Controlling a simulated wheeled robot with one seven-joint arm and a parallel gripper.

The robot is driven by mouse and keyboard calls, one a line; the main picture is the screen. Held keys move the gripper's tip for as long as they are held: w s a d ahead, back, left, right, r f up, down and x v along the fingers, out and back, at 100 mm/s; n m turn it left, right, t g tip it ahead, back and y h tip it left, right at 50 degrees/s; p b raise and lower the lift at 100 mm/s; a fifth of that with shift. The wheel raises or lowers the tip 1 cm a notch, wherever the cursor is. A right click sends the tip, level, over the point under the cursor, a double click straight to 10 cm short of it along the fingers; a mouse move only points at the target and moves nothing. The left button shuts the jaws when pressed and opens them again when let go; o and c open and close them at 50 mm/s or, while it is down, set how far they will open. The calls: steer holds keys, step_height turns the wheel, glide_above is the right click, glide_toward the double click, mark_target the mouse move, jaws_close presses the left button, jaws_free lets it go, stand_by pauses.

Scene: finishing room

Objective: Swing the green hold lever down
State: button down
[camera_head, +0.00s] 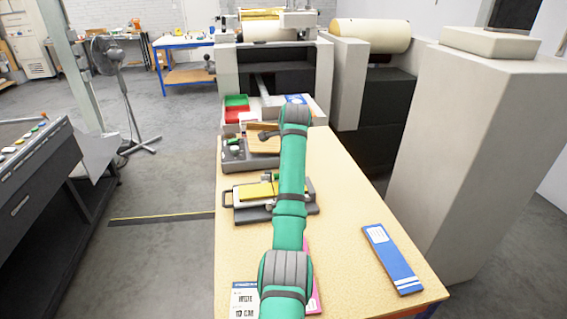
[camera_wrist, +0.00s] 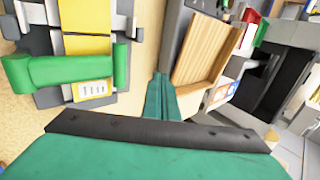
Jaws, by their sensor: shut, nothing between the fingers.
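The green hold lever (camera_wrist: 65,71) shows at the left of the wrist view. Its thick green bar lies across a yellow block with a small white label, on a grey-framed device. A second green piece (camera_wrist: 121,65) stands beside the bar's right end. My gripper (camera_wrist: 161,80) is shut and empty, to the right of the lever and apart from it. In the head view the device (camera_head: 251,207) with its yellow block sits mid-table, left of my green arm. The arm partly covers it, and the lever cannot be made out clearly there.
A wooden tray (camera_wrist: 204,48) on a grey unit lies just right of my gripper. A blue folder (camera_head: 392,260) lies at the right. The tabletop (camera_head: 349,207) right of my arm is mostly clear.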

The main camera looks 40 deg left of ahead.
step_height(320, 180, up, 8)
steer(key=w+a, duration=0.1)
steer(key=shift+w, duration=0.1)
stand_by(0.5)
steer(key=shift+a, duration=0.15)
